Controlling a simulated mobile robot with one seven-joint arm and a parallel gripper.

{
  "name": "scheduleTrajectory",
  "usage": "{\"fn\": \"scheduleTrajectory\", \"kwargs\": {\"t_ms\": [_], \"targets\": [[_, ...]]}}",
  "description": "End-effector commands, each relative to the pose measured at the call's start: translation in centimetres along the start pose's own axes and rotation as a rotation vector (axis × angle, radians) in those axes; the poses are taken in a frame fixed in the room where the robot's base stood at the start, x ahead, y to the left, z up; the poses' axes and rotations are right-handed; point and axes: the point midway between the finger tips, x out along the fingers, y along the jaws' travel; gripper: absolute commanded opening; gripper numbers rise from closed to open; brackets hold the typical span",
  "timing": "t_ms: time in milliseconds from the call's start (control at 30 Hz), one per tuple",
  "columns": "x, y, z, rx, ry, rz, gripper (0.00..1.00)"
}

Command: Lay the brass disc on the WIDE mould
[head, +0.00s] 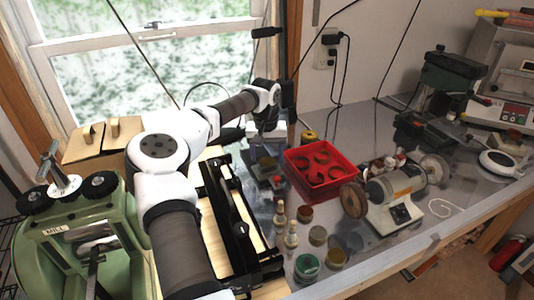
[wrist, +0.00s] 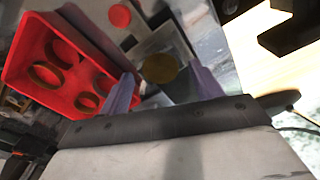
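In the wrist view the brass disc (wrist: 160,68) shows as a flat, round, dull gold piece between and beyond my two purple fingertips. My gripper (wrist: 161,70) is open, with a visible gap on each side of the disc. The disc appears over a grey, squarish block with a dark base (wrist: 168,42); I cannot tell whether this is the WIDE mould or whether the disc touches it. In the head view my gripper (head: 268,150) points down left of the red tray, above dark low blocks (head: 262,178). The disc is not clear there.
Small bottles (head: 291,236) and jars (head: 306,266) stand nearer the front. A bench polisher (head: 398,190) is to the right. A black rail frame (head: 232,220) lies below my arm.

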Motion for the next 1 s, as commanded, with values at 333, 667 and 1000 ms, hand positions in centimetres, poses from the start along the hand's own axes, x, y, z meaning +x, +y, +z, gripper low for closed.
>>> {"fn": "scheduleTrajectory", "kwargs": {"t_ms": [333,667,1000], "targets": [[-0.2,0.0,0.0,0.000,0.001,0.000,0.68],[-5.8,0.0,0.0,-0.001,0.004,0.000,0.68],[-12.5,0.1,-0.1,0.000,0.002,0.000,0.68]]}}
